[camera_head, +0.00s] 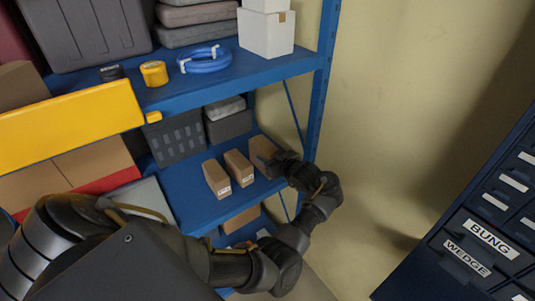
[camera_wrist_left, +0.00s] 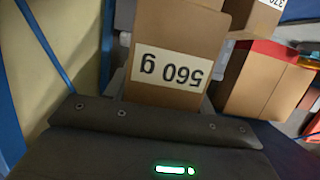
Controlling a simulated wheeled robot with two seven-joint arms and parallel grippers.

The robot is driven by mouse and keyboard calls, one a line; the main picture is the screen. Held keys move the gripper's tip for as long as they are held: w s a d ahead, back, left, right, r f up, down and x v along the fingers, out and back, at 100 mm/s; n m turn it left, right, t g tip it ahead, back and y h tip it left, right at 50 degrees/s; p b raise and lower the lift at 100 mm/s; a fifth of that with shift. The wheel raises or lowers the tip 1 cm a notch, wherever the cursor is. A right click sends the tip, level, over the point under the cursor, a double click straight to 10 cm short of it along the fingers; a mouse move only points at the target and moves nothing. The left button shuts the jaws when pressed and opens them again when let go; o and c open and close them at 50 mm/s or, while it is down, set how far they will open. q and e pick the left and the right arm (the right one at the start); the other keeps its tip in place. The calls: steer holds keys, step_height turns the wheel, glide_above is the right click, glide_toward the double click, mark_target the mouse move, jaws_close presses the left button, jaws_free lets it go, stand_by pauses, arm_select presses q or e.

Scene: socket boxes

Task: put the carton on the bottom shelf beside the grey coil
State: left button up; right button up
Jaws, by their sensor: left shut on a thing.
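A brown carton (camera_head: 261,149) is at the right end of the middle blue shelf, in line with two similar cartons. In the left wrist view the carton (camera_wrist_left: 178,50) fills the space before the jaws, with an upside-down "560 g" label facing me. My left gripper (camera_head: 280,163) is shut on this carton; its fingertips are mostly hidden. I cannot tell whether the carton touches the shelf. The bottom shelf is mostly hidden behind my arm; a brown box (camera_head: 241,219) shows there. I cannot make out a grey coil. My right gripper is not in view.
Two labelled cartons, one (camera_head: 216,179) and another (camera_head: 239,167), stand left of the held one. A dark crate (camera_head: 176,138) stands behind them. A blue coil (camera_head: 205,60) lies on the shelf above. A blue upright (camera_head: 318,100) bounds the rack; a drawer cabinet (camera_head: 470,230) stands right.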

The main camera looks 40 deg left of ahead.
arm_select(q)
steer(key=shift+s+d+r, duration=0.15)
steer(key=shift+d+r, duration=0.05)
steer(key=shift+d, duration=0.1)
